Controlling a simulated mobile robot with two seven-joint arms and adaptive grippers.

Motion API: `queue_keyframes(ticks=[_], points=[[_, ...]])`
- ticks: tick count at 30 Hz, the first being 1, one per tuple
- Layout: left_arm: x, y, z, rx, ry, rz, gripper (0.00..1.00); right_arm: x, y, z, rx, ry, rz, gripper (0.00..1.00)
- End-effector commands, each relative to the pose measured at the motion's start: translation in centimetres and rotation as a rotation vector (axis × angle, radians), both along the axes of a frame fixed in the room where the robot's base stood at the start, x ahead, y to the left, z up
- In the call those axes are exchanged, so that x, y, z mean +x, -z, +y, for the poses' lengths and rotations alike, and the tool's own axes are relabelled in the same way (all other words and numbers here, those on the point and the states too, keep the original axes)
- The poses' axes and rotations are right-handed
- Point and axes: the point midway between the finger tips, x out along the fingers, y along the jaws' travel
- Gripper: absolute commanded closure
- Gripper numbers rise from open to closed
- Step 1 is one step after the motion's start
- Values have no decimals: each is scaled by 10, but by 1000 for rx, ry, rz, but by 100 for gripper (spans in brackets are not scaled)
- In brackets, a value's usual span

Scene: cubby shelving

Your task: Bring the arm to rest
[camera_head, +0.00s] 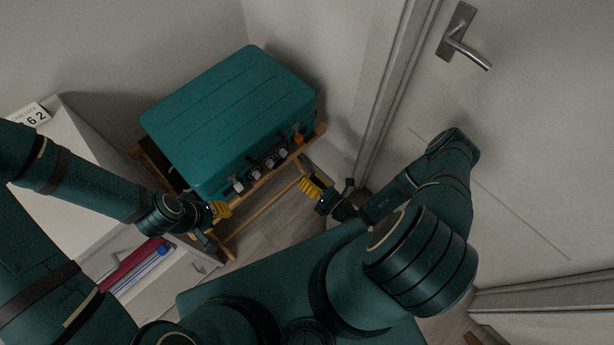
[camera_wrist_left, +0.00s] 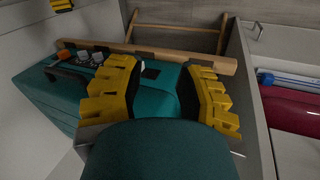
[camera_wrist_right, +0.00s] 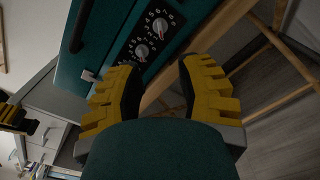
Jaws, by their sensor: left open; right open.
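My left gripper (camera_head: 217,211) is at the front left corner of a teal suitcase (camera_head: 230,110) in the head view. In the left wrist view its yellow-padded fingers (camera_wrist_left: 165,95) are apart, with the suitcase behind them and nothing between them. My right gripper (camera_head: 313,189) is in front of the suitcase's right side, apart from it. In the right wrist view its fingers (camera_wrist_right: 160,95) are apart and empty, facing the suitcase's dial panel (camera_wrist_right: 150,30). Both arms are bent and reach inward.
The suitcase rests on a wooden stand (camera_head: 230,248). A white cabinet (camera_head: 75,190) with red and blue folders (camera_head: 135,265) stands at the left. A white door (camera_head: 540,130) with a metal handle (camera_head: 462,38) is close by my right arm. Some floor shows between the grippers.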

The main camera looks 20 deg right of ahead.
Motion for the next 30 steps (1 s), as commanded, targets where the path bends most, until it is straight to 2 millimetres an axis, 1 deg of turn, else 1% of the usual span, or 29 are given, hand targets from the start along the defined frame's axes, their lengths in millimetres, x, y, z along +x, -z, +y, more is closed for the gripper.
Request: queue_keyframes(ticks=[13, 15, 17, 20, 21, 23, 24, 26, 27, 29, 30], points=[[0, 0, 0, 0, 0, 0, 64, 0, 0, 1, -1, -6, 0, 64], [0, 0, 0, 0, 0, 0, 64, 1, -4, 8, -9, -48, -5, 64], [0, 0, 0, 0, 0, 0, 64, 0, -12, 21, -27, -134, -15, 64], [0, 0, 0, 0, 0, 0, 64, -11, -34, 61, -95, -404, -51, 64], [0, 0, 0, 0, 0, 0, 64, -22, -44, 79, -141, -547, -72, 64], [0, 0, 0, 0, 0, 0, 64, -43, -58, 102, -232, -773, -113, 64], [0, 0, 0, 0, 0, 0, 64, -60, -65, 114, -304, -923, -147, 64], [0, 0, 0, 0, 0, 0, 64, -85, -72, 123, -424, -1134, -202, 64], [0, 0, 0, 0, 0, 0, 64, -101, -75, 125, -515, -1268, -244, 64], [0, 0, 0, 0, 0, 0, 64, -120, -77, 121, -664, -1453, -318, 64], [0, 0, 0, 0, 0, 0, 64, -129, -78, 115, -773, -1565, -375, 64]])
